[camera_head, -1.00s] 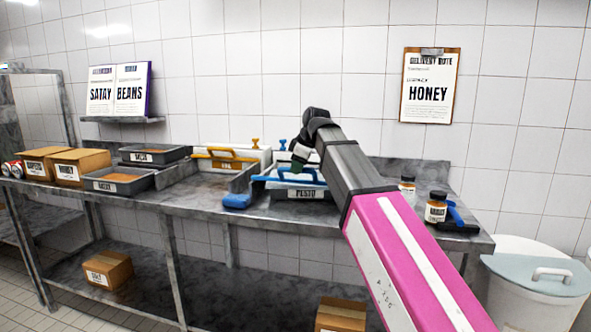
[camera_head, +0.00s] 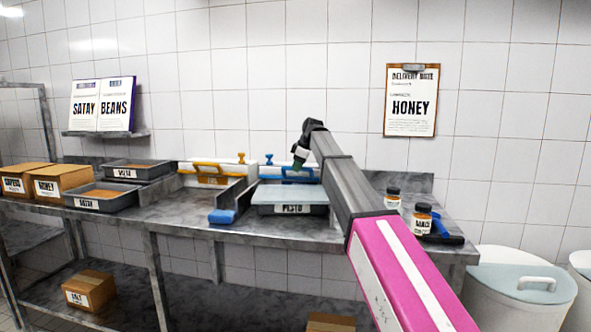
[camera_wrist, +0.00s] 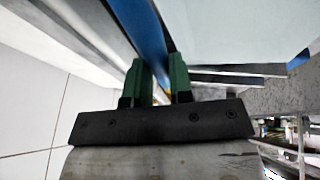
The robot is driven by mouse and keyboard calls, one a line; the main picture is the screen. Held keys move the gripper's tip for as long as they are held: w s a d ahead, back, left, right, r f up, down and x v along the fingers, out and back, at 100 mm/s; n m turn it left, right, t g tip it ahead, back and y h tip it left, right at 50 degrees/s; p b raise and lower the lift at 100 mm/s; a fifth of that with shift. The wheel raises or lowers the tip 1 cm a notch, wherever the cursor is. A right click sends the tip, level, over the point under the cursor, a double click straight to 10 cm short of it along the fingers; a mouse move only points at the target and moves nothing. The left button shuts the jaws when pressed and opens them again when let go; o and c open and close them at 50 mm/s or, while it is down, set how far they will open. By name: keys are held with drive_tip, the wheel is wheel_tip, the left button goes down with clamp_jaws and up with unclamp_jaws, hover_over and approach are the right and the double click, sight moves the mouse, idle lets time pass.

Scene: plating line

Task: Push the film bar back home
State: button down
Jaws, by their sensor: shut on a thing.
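The film bar with its blue handle (camera_head: 279,173) is at the back of the right-hand film station, behind the tray labelled PESTO (camera_head: 290,209). A pale film sheet (camera_head: 286,194) covers the tray top. My gripper (camera_head: 299,164) is above the back of that station, reaching down at the bar. In the wrist view, the green fingers of my gripper (camera_wrist: 158,78) stand on either side of the blue handle (camera_wrist: 139,25) and are shut on it. My arm and fingers hide part of the bar, and I cannot see whether it touches its back stop.
A second station with an orange handle (camera_head: 212,170) is to the left. Two labelled jars (camera_head: 422,219) stand on the right, partly beside my arm. The tiled wall (camera_head: 250,90) is close behind.

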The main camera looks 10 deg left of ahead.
drive_tip(key=shift+w, duration=0.3)
drive_tip(key=c, duration=1)
unclamp_jaws()
drive_tip(key=shift+r, duration=0.1)
drive_tip(key=v, duration=1)
drive_tip(key=shift+s+d+r, duration=0.15)
drive_tip(key=shift+r, duration=0.1)
